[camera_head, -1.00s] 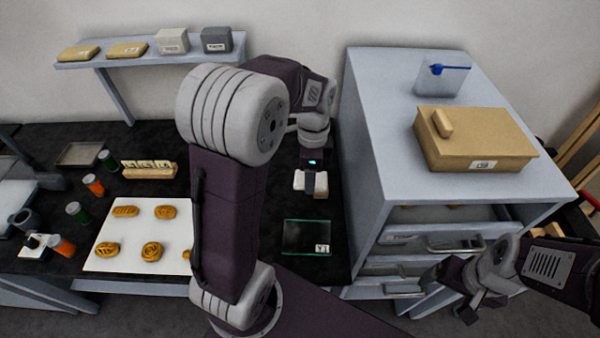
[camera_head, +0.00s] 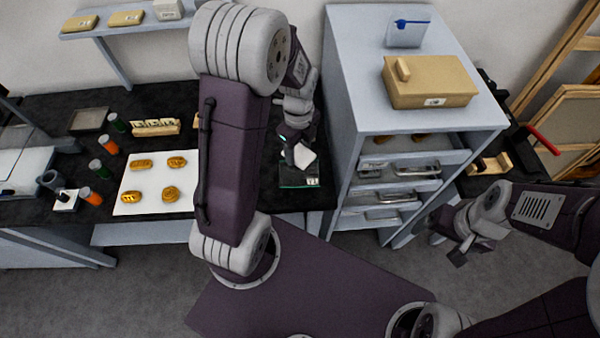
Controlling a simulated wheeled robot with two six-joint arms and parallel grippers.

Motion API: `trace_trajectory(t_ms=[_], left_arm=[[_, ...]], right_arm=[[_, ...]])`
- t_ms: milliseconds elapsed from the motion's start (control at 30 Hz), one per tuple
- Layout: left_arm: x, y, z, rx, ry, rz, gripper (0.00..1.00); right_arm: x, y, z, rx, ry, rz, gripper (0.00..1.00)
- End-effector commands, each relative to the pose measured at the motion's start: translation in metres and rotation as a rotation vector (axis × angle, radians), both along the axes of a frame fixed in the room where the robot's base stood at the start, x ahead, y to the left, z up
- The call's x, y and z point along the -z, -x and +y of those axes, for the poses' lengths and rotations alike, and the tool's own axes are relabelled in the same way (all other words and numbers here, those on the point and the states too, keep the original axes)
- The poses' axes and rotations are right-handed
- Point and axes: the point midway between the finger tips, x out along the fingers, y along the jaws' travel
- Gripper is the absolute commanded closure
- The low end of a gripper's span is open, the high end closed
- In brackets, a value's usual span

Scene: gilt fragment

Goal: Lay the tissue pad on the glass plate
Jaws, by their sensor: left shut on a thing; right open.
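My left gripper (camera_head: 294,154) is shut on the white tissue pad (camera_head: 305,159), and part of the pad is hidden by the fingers. The pad looks turned at an angle. It is over the far part of the glass plate (camera_head: 288,183), a dark, green-edged square with a white label, on the black bench top. I cannot tell whether the pad touches the plate. My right gripper (camera_head: 452,251) is open and empty, low in front of the drawer cabinet at the right.
The grey drawer cabinet (camera_head: 345,95) stands right beside the plate, its top drawer partly open. A cardboard box (camera_head: 430,88) sits on it. Left of my arm, a white board (camera_head: 130,207) holds several gilt ornaments, with jars (camera_head: 97,169) beside it.

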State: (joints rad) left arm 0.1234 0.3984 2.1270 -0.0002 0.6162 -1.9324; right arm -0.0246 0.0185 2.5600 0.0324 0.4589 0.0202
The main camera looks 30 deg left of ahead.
Motion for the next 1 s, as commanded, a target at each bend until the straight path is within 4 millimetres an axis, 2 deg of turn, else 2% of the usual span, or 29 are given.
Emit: trace_trajectory(t_ms=[133, 333, 567, 733, 833, 1000], left_arm=[[0.006, 0.000, 0.000, -0.002, 0.000, 0.003, 0.82], [0.048, 0.001, 0.000, -0.002, 0.001, 0.004, 0.82], [0.063, 0.000, 0.000, -0.003, 0.001, 0.001, 0.82], [0.094, 0.000, 0.000, -0.003, 0.001, 0.004, 0.82], [0.100, 0.000, 0.000, -0.003, 0.000, 0.001, 0.82], [0.100, -0.001, 0.000, -0.003, 0.000, -0.001, 0.82]], right_arm=[[0.001, 0.000, 0.000, 0.000, 0.000, 0.000, 0.15], [0.002, 0.000, 0.000, 0.000, 0.000, 0.001, 0.15], [0.002, 0.000, 0.000, 0.000, 0.000, 0.000, 0.15], [0.002, 0.000, 0.000, 0.000, 0.000, 0.000, 0.15], [0.002, 0.000, 0.000, 0.000, 0.000, 0.000, 0.15], [0.002, 0.000, 0.000, 0.000, 0.000, 0.000, 0.15]])
